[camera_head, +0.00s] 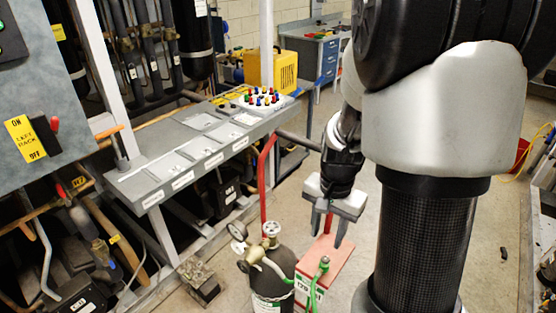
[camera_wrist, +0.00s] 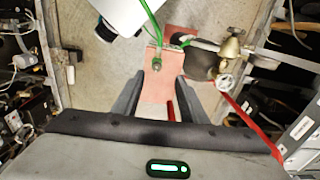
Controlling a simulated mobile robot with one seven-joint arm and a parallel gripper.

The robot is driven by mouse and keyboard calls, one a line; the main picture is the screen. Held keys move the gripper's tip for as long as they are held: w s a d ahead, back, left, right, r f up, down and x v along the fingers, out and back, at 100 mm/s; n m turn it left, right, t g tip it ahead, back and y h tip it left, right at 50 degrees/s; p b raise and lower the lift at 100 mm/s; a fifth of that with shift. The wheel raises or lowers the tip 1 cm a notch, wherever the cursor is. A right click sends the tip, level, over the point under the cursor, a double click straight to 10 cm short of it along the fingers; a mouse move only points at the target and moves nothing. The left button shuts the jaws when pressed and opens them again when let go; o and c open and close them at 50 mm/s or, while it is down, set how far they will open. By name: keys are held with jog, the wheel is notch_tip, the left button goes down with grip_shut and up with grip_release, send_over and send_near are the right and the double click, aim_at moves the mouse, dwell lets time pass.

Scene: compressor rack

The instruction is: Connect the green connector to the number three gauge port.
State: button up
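In the wrist view the green connector (camera_wrist: 156,62) shows just beyond and between my fingertips. My gripper (camera_head: 328,230) points down above the connector, with a gap between them. Its two fingers are spread and empty, as the wrist view of my gripper (camera_wrist: 158,78) also shows. I cannot make out a number three gauge port; the labels on the grey shelf are too small to read.
A cylinder (camera_head: 270,285) with a brass regulator and gauge (camera_head: 238,230) stands left of the connector. A grey labelled shelf (camera_head: 150,196) holds a box of coloured knobs (camera_head: 264,100).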

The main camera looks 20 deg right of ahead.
aim_at(325, 258)
jog(key=f+b, duration=0.3)
jog(key=f, duration=0.1)
jog(key=f+b, duration=0.3)
jog(key=f, duration=0.1)
jog(key=d+f+b, duration=0.1)
jog(key=f+b, duration=0.2)
jog(key=f, duration=0.2)
jog(key=shift+w+b, duration=0.15)
jog(key=shift+b, duration=0.25)
jog(key=shift+c, duration=0.3)
jog(key=c, duration=0.9)
jog(key=shift+o, duration=0.2)
jog(key=shift+r, duration=0.1)
jog(key=shift+r, duration=0.1)
jog(key=shift+r+p, duration=1.35)
jog(key=shift+r, duration=0.05)
